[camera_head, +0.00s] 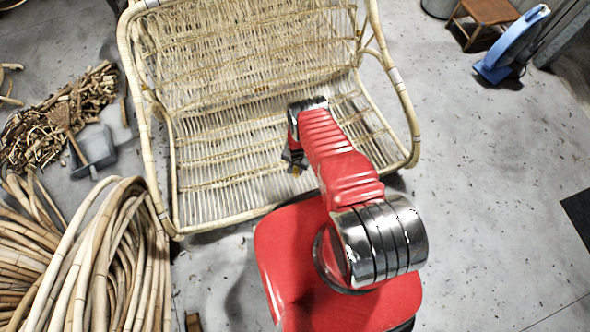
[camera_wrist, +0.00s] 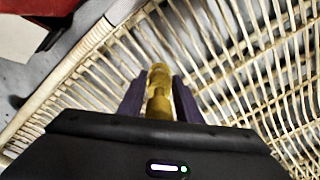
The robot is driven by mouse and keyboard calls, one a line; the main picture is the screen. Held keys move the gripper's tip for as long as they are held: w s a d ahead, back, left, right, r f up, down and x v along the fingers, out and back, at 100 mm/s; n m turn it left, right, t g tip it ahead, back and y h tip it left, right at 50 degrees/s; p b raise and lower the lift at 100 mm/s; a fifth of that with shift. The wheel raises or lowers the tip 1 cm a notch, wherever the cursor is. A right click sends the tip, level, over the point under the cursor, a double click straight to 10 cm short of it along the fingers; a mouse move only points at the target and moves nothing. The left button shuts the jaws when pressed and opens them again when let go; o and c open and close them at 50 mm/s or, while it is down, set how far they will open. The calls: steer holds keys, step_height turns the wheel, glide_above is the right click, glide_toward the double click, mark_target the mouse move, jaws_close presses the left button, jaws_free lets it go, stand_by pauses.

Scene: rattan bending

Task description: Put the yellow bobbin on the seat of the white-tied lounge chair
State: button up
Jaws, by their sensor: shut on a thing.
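The rattan lounge chair (camera_head: 215,190) with white ties at its joints stands in front of my base in the head view. Its slatted seat also fills much of the wrist view (camera_wrist: 235,60). My gripper (camera_head: 294,164) is over the seat, right of its middle and towards the front edge. In the wrist view my gripper (camera_wrist: 160,98) is shut on the yellow bobbin (camera_wrist: 159,90), which sits between the two dark fingers. In the head view the bobbin is mostly hidden by the gripper. I cannot tell whether the bobbin touches the slats.
A large coil of rattan canes (camera_head: 110,255) lies at the left front. A heap of offcuts (camera_head: 60,115) and a grey dustpan (camera_head: 93,150) lie left of the chair. A brown stool (camera_head: 485,14) and a blue object (camera_head: 512,45) stand at the back right.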

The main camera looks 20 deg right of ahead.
steer(key=shift+f, duration=0.25)
steer(key=o, duration=1.1)
steer(key=shift+f, duration=0.1)
steer(key=shift+r, duration=6.1)
